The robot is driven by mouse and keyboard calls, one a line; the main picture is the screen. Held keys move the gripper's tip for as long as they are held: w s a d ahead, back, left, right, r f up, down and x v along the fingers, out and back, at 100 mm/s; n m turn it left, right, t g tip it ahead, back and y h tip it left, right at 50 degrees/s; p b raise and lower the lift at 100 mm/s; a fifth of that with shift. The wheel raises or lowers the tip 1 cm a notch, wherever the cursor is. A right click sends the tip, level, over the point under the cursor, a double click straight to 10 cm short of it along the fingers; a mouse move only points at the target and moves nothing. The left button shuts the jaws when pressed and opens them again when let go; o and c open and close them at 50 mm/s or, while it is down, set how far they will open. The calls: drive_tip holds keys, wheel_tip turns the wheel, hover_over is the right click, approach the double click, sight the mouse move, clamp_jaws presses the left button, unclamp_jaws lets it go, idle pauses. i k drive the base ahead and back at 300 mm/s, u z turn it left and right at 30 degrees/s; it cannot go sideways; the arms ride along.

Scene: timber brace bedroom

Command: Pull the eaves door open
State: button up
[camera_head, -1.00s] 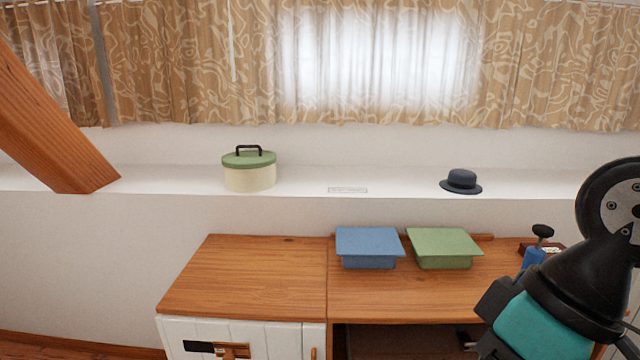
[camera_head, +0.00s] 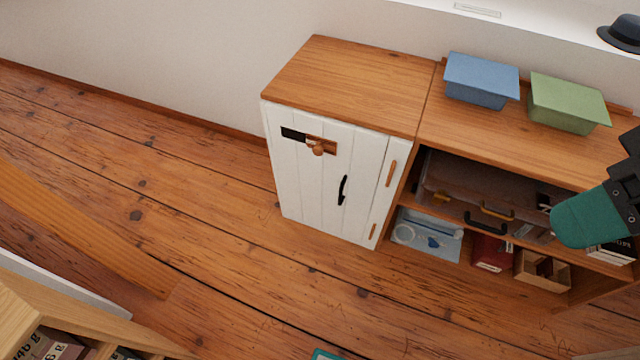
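The eaves door (camera_head: 310,185) is a white planked door on the front of a low wooden-topped cabinet, in the middle of the head view. It looks shut. A black upright pull handle (camera_head: 342,190) sits on its right half. A wooden latch with a knob (camera_head: 317,148) and a dark plate (camera_head: 292,134) sit near its top edge. Two wooden strips (camera_head: 391,173) show along its right side. My gripper (camera_head: 625,175) is only partly seen at the right edge, teal and black, well away from the door.
An open shelf unit to the right holds a suitcase (camera_head: 470,190), a red box (camera_head: 491,252) and a wooden box (camera_head: 541,270). Blue (camera_head: 482,78) and green (camera_head: 568,102) lidded boxes stand on top. Plank floor before the door is clear. A timber brace (camera_head: 90,235) crosses lower left.

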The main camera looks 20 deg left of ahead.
sight(333, 194)
drive_tip(key=k, duration=1.25)
drive_tip(key=u, duration=0.75)
drive_tip(key=i, duration=1)
drive_tip(key=z, duration=0.5)
